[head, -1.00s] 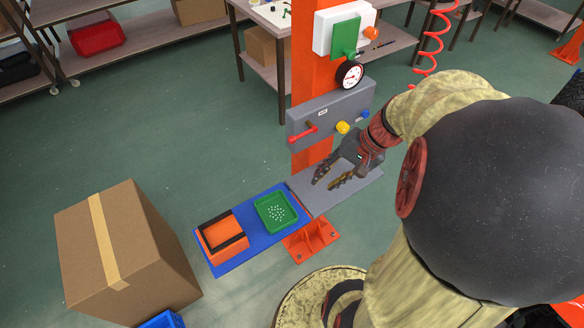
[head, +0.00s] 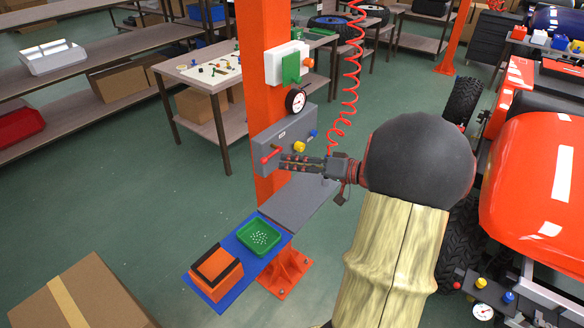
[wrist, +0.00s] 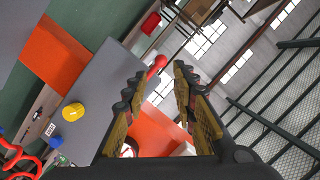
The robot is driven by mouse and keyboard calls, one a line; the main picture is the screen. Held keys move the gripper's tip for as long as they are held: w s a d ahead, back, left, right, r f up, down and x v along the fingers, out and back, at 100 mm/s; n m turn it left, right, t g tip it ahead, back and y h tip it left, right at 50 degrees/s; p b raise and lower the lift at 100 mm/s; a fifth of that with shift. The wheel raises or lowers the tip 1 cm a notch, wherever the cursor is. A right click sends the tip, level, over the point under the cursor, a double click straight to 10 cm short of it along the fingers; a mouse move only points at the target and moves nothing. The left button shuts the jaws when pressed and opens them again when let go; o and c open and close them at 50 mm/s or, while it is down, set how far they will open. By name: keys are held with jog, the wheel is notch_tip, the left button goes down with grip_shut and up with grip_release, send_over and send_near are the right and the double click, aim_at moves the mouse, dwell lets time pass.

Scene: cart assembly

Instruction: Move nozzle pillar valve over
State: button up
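The valve on the pillar is a red lever handle (head: 270,155) on the front of a grey control box (head: 268,142), fixed to the orange pillar (head: 262,95). My gripper (head: 284,164) is in front of the box, with its fingers pointing left towards the red handle. In the wrist view the two fingers (wrist: 155,82) are spread apart with nothing between their pads. The red handle's round end (wrist: 158,62) shows beyond and between the fingertips; I cannot tell whether they touch it.
A yellow knob (head: 299,147) and a blue knob (head: 314,133) sit on the same box. A gauge (head: 296,101) is above. Below are a grey shelf (head: 300,200), a green tray (head: 245,247) and an orange bin (head: 216,272). A red tractor (head: 535,185) stands at right.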

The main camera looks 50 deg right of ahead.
aim_at(269, 157)
jog(key=p+x, duration=0.3)
jog(key=x, duration=0.5)
jog(key=shift+r, duration=0.15)
jog(key=shift+c, duration=0.4)
jog(key=c, duration=0.5)
notch_tip(269, 157, down, 2)
jog(key=b, duration=0.3)
jog(key=shift+d+f, duration=0.1)
jog(key=shift+f, duration=0.15)
jog(key=shift+c, duration=0.3)
jog(key=shift+d, duration=0.1)
